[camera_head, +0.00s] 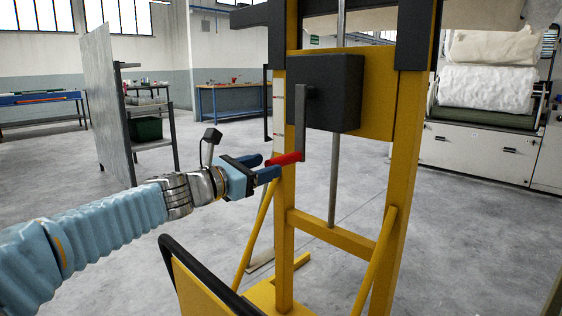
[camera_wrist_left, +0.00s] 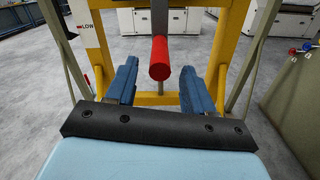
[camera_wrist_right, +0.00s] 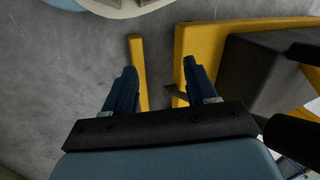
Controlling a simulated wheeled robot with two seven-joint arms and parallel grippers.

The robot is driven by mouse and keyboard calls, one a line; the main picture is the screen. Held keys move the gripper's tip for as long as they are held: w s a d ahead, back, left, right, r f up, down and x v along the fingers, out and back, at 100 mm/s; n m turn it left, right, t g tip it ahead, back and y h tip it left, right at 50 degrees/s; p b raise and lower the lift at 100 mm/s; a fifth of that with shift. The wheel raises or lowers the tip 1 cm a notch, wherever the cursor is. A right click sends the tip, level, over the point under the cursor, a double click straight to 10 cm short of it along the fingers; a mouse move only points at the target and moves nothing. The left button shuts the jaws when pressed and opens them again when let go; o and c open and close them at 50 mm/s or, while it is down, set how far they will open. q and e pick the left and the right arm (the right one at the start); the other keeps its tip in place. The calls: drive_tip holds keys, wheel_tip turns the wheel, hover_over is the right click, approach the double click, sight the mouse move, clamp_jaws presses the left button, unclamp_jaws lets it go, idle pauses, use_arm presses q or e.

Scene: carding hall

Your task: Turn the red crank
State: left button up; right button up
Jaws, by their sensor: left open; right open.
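The red crank handle (camera_head: 284,159) sticks out from the lower end of a grey crank arm (camera_head: 301,122), which hangs from a dark box (camera_head: 332,92) on a yellow frame. My left gripper (camera_head: 268,168) is open right beside the handle in the head view. In the left wrist view the red handle (camera_wrist_left: 159,58) shows end-on, above and between the two open blue fingers (camera_wrist_left: 158,82); I cannot tell whether they touch it. My right gripper (camera_wrist_right: 158,88) is open and empty, over grey floor and yellow frame parts in the right wrist view. It is outside the head view.
The yellow frame (camera_head: 402,150) has posts, a crossbar and slanted braces around the crank. A black-edged yellow part (camera_head: 205,285) stands low in front. A grey panel (camera_head: 105,100) and a workbench (camera_head: 225,100) are behind. Open floor lies between them.

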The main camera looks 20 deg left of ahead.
sight(280, 161)
use_arm(q)
drive_tip(key=x, duration=0.6)
clamp_jaws()
